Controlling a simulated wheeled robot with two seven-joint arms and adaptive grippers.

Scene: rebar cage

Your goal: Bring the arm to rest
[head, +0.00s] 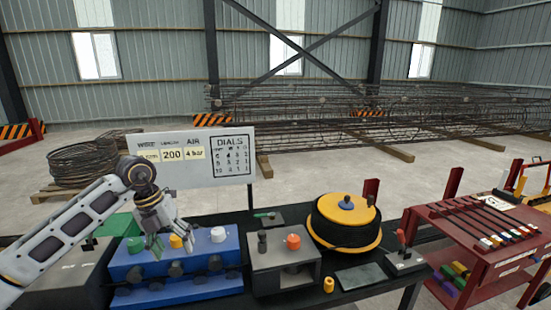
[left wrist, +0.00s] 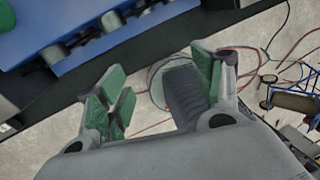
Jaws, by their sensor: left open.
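My left arm (head: 70,228) comes in from the left in the head view. My left gripper (head: 157,244) hangs over the front left part of the blue box with knobs (head: 205,256). In the left wrist view the left gripper (left wrist: 165,95) is open, its green-padded fingers wide apart with nothing between them. The blue box (left wrist: 110,30) shows there at the upper left, apart from the fingers. My right gripper is not in view.
A grey box (head: 284,268) and a black-and-yellow drum (head: 343,225) stand on the dark table, right of the blue box. A sign board (head: 198,158) stands behind. A red rack (head: 478,236) is at right. Hoses (left wrist: 280,55) lie on the floor below the gripper.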

